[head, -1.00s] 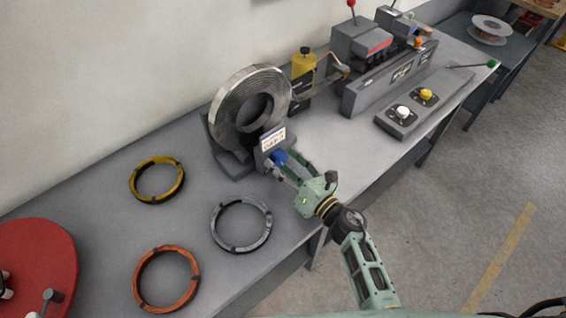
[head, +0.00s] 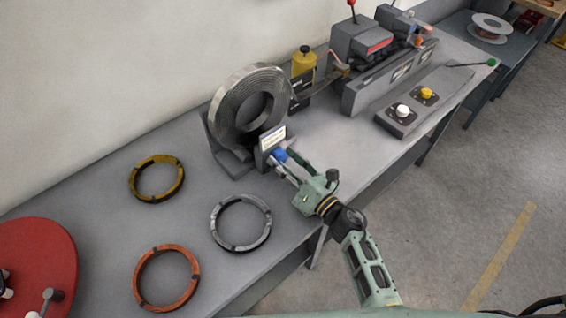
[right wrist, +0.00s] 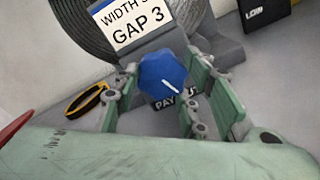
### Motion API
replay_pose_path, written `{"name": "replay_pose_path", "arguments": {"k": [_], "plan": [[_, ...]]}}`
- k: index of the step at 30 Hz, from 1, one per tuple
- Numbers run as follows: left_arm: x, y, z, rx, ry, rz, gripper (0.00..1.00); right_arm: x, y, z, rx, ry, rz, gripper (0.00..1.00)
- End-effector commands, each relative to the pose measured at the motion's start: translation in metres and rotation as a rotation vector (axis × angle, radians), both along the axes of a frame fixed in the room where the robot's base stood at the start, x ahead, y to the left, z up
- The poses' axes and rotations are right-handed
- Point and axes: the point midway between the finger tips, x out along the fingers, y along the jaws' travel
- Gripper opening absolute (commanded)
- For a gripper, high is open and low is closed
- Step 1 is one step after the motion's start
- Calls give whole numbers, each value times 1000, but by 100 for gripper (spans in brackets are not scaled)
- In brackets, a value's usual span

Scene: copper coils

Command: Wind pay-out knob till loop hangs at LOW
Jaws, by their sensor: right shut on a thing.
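The blue pay-out knob (head: 279,155) sits on the front of the coil stand, below a small sign. My right gripper (right wrist: 160,88) is shut on the knob, with a finger on each side of it in the right wrist view. The knob's white line points to the lower right there. A "PAY" label below it is partly hidden. The grey strip coil (head: 250,103) stands upright. The strip loop (head: 319,90) runs from it toward the machine past a black panel, also in the right wrist view (right wrist: 262,10) with lettering that looks like LOW. My left gripper is out of view.
A yellow ring (head: 157,197), a grey ring (head: 268,228) and an orange ring (head: 139,280) lie on the bench. A red disc (head: 45,250) is at the left. A button box (head: 397,121) and the grey machine (head: 362,94) stand to the right.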

Motion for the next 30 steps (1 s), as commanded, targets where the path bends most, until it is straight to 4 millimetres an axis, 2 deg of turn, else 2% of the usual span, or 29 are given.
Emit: {"name": "replay_pose_path", "arguments": {"k": [18,30], "plan": [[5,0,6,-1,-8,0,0,2,-1,4,342,243,2,12],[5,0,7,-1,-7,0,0,3,-1,5,457,323,2,12]]}}
